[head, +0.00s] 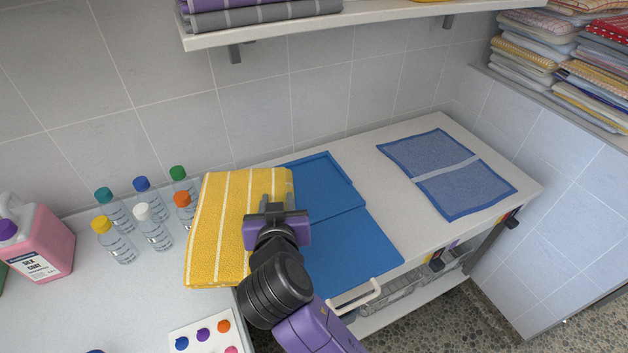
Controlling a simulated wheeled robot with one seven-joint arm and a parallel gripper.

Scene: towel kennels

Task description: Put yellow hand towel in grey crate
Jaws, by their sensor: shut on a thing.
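The yellow hand towel (218,225), with white stripes, is at the left end of the white table, by the bottles. My gripper (277,203) is shut on the right part of the towel, seen from above and behind. The fingertips and the part of the towel between them are hidden by the gripper body. I cannot tell whether the towel is lifted or resting on the surface. No grey crate can be made out clearly in this view.
Blue flat panels (345,225) lie right of the towel, and a blue mesh cloth (445,172) lies farther right. Several capped bottles (152,228) and a pink jug (40,243) stand left. A shelf (350,20) overhangs the back. Wirework (395,296) shows below the table.

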